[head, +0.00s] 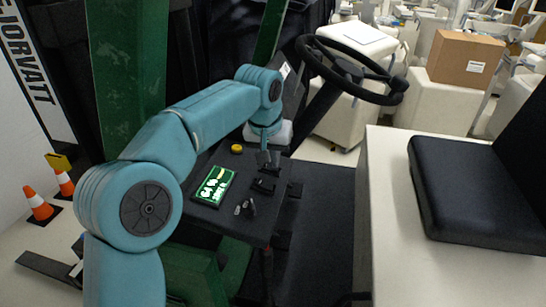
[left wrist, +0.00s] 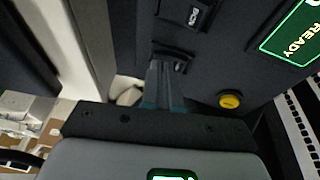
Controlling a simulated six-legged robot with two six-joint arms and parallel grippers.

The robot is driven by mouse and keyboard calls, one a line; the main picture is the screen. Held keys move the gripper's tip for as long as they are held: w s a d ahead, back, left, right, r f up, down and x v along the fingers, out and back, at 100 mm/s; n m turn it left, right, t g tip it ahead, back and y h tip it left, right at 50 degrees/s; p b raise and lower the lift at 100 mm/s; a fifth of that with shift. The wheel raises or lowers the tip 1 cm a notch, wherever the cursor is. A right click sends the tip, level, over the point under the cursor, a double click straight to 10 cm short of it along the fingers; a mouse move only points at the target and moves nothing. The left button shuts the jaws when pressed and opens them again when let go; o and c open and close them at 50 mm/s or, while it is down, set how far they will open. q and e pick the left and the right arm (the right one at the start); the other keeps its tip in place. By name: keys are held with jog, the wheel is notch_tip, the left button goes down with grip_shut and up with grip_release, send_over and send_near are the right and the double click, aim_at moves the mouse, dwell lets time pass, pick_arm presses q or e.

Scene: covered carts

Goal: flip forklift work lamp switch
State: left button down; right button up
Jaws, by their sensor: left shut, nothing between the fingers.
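A dark control panel (head: 225,165) beside the steering wheel carries black rocker switches. One rocker switch (head: 263,185) shows just below my left gripper (head: 264,160) in the head view. My left gripper is shut and empty, pointing down at the panel. In the left wrist view its fingertips (left wrist: 165,66) are at the near edge of a dark rocker switch (left wrist: 174,54); I cannot tell whether they touch it. A second switch (left wrist: 190,14) beyond it bears white letters. I cannot read a work lamp label. My right gripper is out of view.
A yellow button (head: 237,149), a lit green display (head: 213,186) and a key (head: 247,208) are on the panel. The black steering wheel (head: 350,68) stands behind right, with the black seat (head: 480,180) at right. Orange cones (head: 40,205) stand left.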

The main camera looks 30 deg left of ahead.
pick_arm(q)
jog(key=shift+s+d, duration=0.1)
jog(key=shift+s, duration=0.05)
jog(key=shift+d+f, duration=0.25)
jog(key=shift+f, duration=0.15)
jog(key=shift+a+r, duration=0.15)
jog(key=shift+a, duration=0.45)
jog(key=shift+s+a, duration=0.1)
jog(key=shift+a, duration=0.15)
